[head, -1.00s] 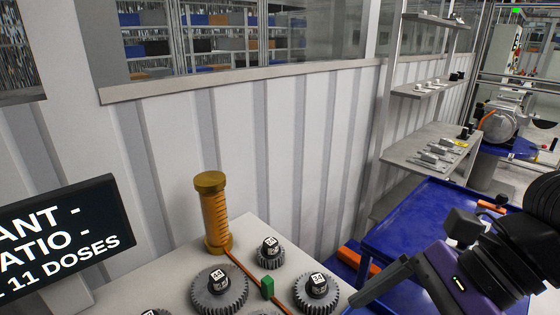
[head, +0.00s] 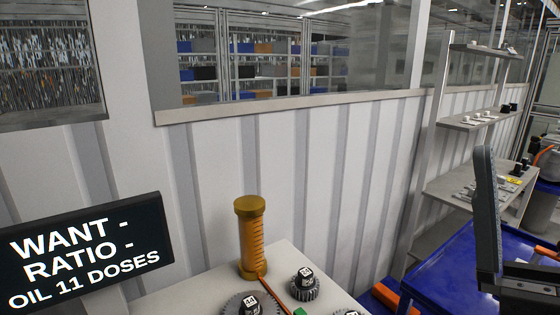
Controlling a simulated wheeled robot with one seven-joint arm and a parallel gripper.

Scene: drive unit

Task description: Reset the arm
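My gripper (head: 488,220) is at the right edge of the head view. One long grey finger of it stands upright, and the dark gripper body below runs out of the picture. The other finger cannot be made out, so its opening is unclear. The gripper appears in front of the blue table (head: 440,262), and I see nothing held in it. The rest of my arm is out of view.
A light bench (head: 190,295) at the bottom carries an amber ribbed cylinder (head: 252,238), several dark gears (head: 304,286) and a green block (head: 300,312). A display (head: 85,252) stands left. Shelves (head: 470,185) line the right wall.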

